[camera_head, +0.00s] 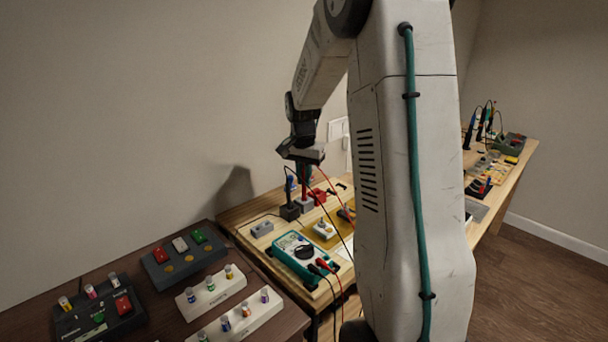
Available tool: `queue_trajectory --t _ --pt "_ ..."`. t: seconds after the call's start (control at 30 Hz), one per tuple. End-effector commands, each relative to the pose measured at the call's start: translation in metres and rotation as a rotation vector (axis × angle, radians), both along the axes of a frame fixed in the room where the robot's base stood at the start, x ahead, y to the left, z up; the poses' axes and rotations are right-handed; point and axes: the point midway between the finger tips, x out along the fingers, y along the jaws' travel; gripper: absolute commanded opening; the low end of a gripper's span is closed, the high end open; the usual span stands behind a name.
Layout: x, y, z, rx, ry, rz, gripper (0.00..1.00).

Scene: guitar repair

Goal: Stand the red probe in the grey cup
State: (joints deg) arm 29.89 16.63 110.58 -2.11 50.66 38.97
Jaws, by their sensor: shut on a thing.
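My gripper (303,160) is above the back of the wooden bench and points down. It is shut on the red probe (305,184), which hangs upright below the jaws. A thin red lead runs from near the gripper down to the right. The probe's lower end meets the top of the small grey cup (304,205) in the picture. I cannot tell whether the tip is inside the cup or only above it. The probe's upper part is hidden by the jaws.
A dark holder (290,213) with a dark upright thing stands close left of the grey cup. Red blocks (320,195) are close on the right. A teal multimeter (299,255) lies in front, leads trailing. A dark table (240,305) with switch boxes is nearer. My arm hides the bench's middle.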

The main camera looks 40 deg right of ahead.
Motion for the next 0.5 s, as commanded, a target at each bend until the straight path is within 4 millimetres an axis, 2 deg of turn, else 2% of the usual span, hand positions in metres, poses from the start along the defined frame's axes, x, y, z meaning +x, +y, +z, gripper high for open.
queue_trajectory --t 0.5 --pt "0.0 0.0 -0.013 0.001 0.001 0.0 0.0"
